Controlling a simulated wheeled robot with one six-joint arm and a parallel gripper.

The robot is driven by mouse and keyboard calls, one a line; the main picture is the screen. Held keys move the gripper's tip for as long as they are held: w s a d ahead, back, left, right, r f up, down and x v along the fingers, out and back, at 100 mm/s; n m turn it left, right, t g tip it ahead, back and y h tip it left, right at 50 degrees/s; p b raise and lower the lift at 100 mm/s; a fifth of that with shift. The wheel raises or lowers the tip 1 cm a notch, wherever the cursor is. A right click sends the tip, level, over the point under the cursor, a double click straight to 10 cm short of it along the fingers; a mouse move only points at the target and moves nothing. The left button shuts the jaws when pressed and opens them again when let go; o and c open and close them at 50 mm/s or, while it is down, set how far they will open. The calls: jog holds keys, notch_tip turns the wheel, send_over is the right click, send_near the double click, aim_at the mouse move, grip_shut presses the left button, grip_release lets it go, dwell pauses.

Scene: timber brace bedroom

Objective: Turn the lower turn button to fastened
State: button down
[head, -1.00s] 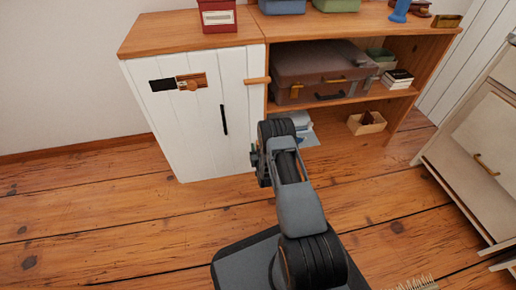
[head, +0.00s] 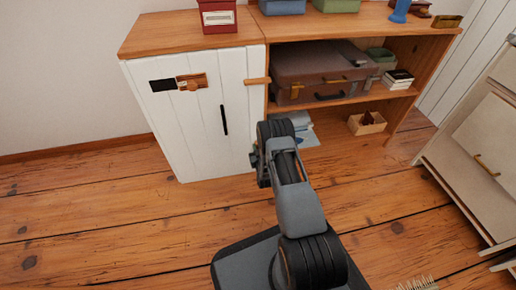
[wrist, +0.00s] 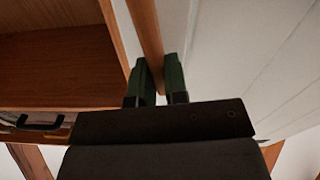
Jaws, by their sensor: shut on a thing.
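The white plank door (head: 190,115) of the cabinet is closed in the head view. The upper turn button (head: 257,81), a short wooden bar, lies level across the door's right edge. The lower turn button is hidden behind my arm in the head view. In the wrist view it shows as a wooden bar (wrist: 148,38) running up between my fingers, beside the white door. My gripper (wrist: 156,78) has its two green fingers on either side of this bar, shut on it. In the head view my gripper (head: 254,156) is mostly hidden by my arm at the door's lower right.
Open shelves with a brown suitcase (head: 318,75) adjoin the door on the right. A small wooden box (head: 366,124) stands on the lower shelf. A pale drawer unit (head: 480,150) stands at far right. The plank floor (head: 100,220) at left is clear.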

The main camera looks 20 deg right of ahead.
jog(key=shift+w+a+f+n, duration=0.1)
jog(key=shift+a+f+n, duration=0.3)
jog(key=shift+n, duration=2.25)
jog(key=shift+a+f+n, duration=0.35)
jog(key=shift+f+n, duration=0.05)
jog(key=shift+n, duration=2.2)
jog(key=shift+w+a+f+n, duration=0.1)
jog(key=shift+a+f+n, duration=0.3)
jog(key=shift+n, duration=2.25)
jog(key=c, duration=1.1)
grip_release()
jog(key=shift+d, duration=0.1)
jog(key=shift+c, duration=0.2)
jog(key=p+v, duration=0.5)
jog(key=v, duration=0.9)
jog(key=shift+d, duration=0.1)
